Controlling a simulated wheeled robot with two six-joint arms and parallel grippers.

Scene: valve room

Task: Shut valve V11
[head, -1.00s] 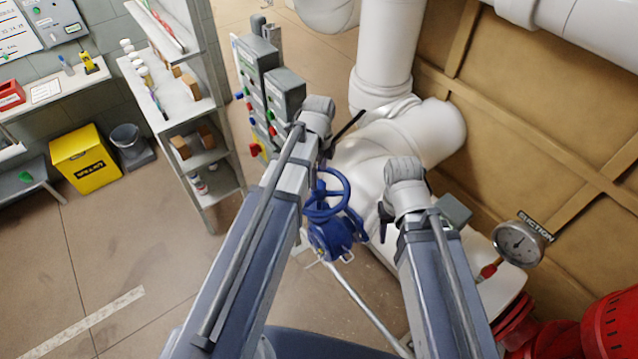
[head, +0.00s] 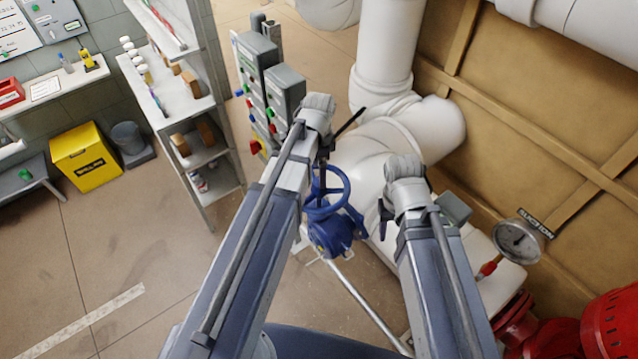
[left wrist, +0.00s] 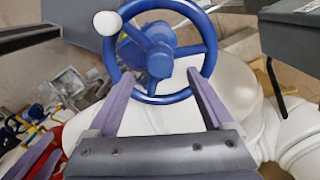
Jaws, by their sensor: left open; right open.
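A blue valve (head: 335,236) with a round blue handwheel (head: 345,190) stands among the white pipes in the head view. In the left wrist view the handwheel (left wrist: 202,45) shows its spokes, hub and a white knob (left wrist: 108,23) on its rim. No V11 label can be read. My left gripper (left wrist: 161,77) is open, its two fingers spread at either side of the near part of the wheel. I cannot tell whether they touch the rim. My right gripper (head: 384,218) is open, just right of the wheel and apart from it; its fingers are partly hidden.
White pipes (head: 388,50) run behind and to the right. A gauge marked SUCTION (head: 517,241) and red pipework (head: 608,325) are at the right. A grey control panel (head: 258,80) and a shelf (head: 180,100) stand at the left. The floor at the lower left is clear.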

